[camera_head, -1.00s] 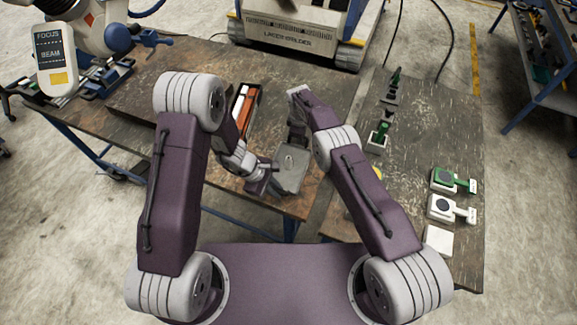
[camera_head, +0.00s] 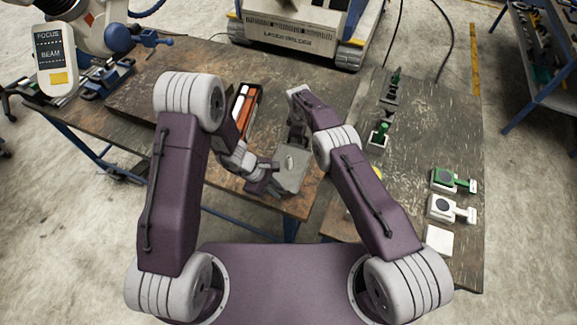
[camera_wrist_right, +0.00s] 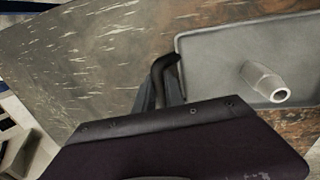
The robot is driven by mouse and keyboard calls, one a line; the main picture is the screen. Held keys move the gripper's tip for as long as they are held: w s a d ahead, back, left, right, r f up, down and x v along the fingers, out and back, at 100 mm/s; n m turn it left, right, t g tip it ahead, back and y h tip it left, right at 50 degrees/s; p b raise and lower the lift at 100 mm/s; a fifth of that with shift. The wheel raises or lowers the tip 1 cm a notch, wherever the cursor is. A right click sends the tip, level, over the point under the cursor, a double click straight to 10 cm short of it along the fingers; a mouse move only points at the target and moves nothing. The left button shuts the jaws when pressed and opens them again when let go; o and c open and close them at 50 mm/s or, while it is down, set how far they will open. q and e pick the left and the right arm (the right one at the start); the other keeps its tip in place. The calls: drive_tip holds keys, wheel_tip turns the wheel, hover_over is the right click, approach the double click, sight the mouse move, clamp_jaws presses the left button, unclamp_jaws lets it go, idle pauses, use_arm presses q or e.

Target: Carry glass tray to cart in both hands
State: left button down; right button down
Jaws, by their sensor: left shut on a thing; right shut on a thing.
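A flat grey tray (camera_head: 291,168) with a raised rim and a metal fitting in its middle is near the front edge of the left work table. It fills the upper right of the right wrist view (camera_wrist_right: 225,70). My left gripper (camera_head: 273,174) is shut on the tray's left side. My right gripper (camera_wrist_right: 165,82) is shut at the tray's rim, on its far side in the head view; its dark fingers are partly hidden. I cannot tell whether the tray touches the table. No thing is clearly marked as the cart.
A case with orange and white parts (camera_head: 244,108) lies left of the tray. A second dark table (camera_head: 420,150) adjoins on the right, with green-handled tools (camera_head: 379,135) and switch-like blocks (camera_head: 450,208). A laser welder (camera_head: 290,40) stands behind. A blue shelf (camera_head: 540,60) is far right.

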idle(0.4)
